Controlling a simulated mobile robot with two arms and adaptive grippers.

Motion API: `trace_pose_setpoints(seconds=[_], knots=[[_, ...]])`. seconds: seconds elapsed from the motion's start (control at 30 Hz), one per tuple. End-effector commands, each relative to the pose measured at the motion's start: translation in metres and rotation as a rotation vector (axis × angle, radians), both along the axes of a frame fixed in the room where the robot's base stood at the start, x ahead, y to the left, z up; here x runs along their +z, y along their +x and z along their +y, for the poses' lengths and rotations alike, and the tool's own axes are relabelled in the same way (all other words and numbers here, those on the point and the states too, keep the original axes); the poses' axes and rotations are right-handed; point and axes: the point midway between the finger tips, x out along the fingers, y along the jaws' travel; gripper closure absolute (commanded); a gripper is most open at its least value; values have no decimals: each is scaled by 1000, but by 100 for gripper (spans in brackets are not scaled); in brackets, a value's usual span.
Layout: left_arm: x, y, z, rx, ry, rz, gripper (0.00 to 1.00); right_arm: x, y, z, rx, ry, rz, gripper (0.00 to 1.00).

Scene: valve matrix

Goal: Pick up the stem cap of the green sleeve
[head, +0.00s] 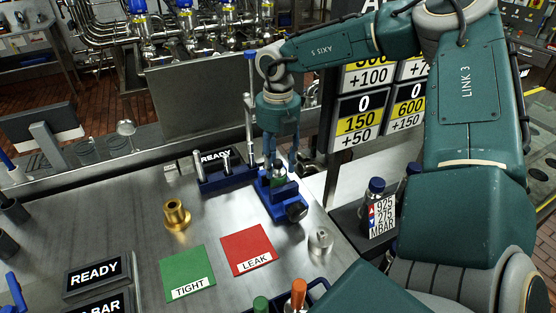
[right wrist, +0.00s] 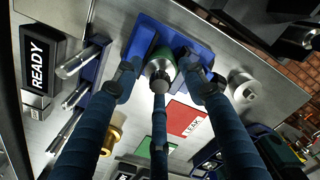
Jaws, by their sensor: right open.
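The green sleeve (right wrist: 166,54) sits in a blue fixture (right wrist: 190,40), with a grey metal stem cap (right wrist: 161,74) at its end facing the wrist camera. My right gripper (right wrist: 160,77) is open. Its blue fingers stand around the cap and sleeve, two on the sides and one on the near side. I cannot tell whether any finger touches them. In the head view my right gripper (head: 281,160) reaches down over the blue fixture (head: 283,201), and its fingers partly hide the sleeve (head: 278,178). My left gripper is not in view.
A blue rack with metal pins (head: 225,177) stands close left of the fixture. A brass part (head: 176,215) and a silver cylinder (head: 320,240) stand on the steel table. A red LEAK mat (head: 248,246) and a green TIGHT mat (head: 187,268) lie nearer.

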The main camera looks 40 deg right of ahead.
Motion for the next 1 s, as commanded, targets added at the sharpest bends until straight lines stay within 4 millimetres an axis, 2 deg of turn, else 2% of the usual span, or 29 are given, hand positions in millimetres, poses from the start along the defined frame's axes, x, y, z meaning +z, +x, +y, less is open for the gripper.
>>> trace_pose_setpoints(seconds=[0.17,0.33,0.37,0.4,0.77,0.87,1.0], knots=[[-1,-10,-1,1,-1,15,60,0,0,0,0,0,0,58],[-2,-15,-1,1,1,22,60,0,0,0,0,0,0,92],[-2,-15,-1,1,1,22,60,0,0,0,0,0,0,98],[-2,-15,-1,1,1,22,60,0,0,0,0,0,0,100],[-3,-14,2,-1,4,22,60,3,1,0,1,-2,-1,100],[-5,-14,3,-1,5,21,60,10,1,0,1,-2,-2,100],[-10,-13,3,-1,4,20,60,30,1,0,0,-1,-6,100]])
